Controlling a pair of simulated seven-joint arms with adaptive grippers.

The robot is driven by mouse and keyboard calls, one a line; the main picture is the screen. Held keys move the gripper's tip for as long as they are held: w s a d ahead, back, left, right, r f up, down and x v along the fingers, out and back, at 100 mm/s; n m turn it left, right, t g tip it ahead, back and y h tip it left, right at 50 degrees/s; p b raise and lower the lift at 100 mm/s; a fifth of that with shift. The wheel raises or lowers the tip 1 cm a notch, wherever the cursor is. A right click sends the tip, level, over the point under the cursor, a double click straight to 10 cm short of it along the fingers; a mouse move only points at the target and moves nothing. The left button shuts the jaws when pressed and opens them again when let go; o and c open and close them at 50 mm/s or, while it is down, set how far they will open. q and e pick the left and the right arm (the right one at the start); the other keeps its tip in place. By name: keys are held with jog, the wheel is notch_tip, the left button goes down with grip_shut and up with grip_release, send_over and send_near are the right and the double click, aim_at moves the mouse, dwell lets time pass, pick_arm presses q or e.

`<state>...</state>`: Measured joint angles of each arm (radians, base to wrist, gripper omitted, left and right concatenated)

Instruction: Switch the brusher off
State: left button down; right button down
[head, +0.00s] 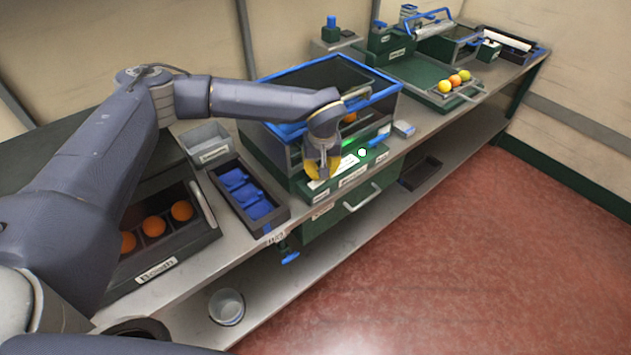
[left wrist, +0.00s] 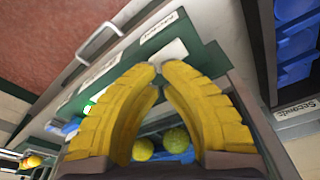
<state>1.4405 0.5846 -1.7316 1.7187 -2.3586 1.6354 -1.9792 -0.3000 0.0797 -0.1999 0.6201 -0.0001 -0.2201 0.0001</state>
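The brusher (head: 262,128) is a dark green machine with a blue-rimmed open top. Its front ledge carries white labels, a lit green spot (head: 349,143), a small white round spot (head: 362,152) and a blue part (head: 379,139) at the right end. The green light also shows in the left wrist view (left wrist: 90,106). My left gripper (head: 322,178) hangs over the left part of this ledge. In the left wrist view its yellow fingers (left wrist: 160,66) meet at the tips, with nothing seen between them. Contact with the ledge is unclear. My right gripper is not in view.
Fruit lies inside the brusher, seen between my fingers (left wrist: 143,149). Left of it are a grey bin (head: 205,140), a tray with blue pieces (head: 275,220) and a box of oranges (head: 165,265). A green tray (head: 415,75) with fruit stands beyond. The floor in front is clear.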

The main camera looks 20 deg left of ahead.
aim_at(320, 180)
pick_arm(q)
jog(key=shift+f, duration=1.45)
dwell(0.9)
jog(key=shift+r, duration=3.55)
